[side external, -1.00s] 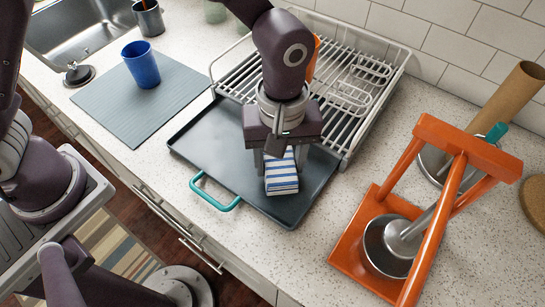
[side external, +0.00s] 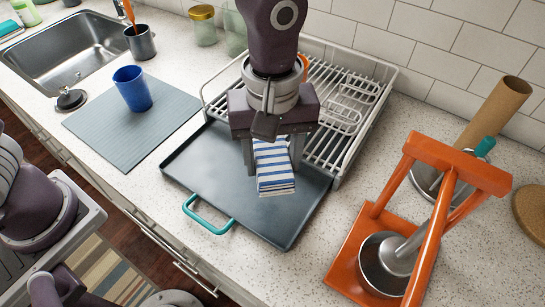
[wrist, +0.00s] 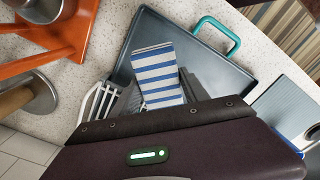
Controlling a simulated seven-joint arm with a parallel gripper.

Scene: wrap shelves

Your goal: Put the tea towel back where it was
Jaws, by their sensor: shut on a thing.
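The tea towel (side external: 272,166) is folded, white with blue stripes. My gripper (side external: 270,160) is shut on it and holds it over the dark tray (side external: 205,167) with the teal handle. The towel appears a little above the tray; the exact gap is hard to judge. In the wrist view the towel (wrist: 158,76) lies between my fingers (wrist: 157,95), with the tray (wrist: 215,75) behind it. My gripper and arm hide part of the tray's back and of the dish rack.
A white wire dish rack (side external: 345,150) stands behind the tray. An orange stand (side external: 340,262) with a metal cup is at the right, near a cardboard tube (side external: 490,115). A blue cup (side external: 132,88) stands on a grey mat (side external: 110,133) at the left, beside the sink (side external: 75,60).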

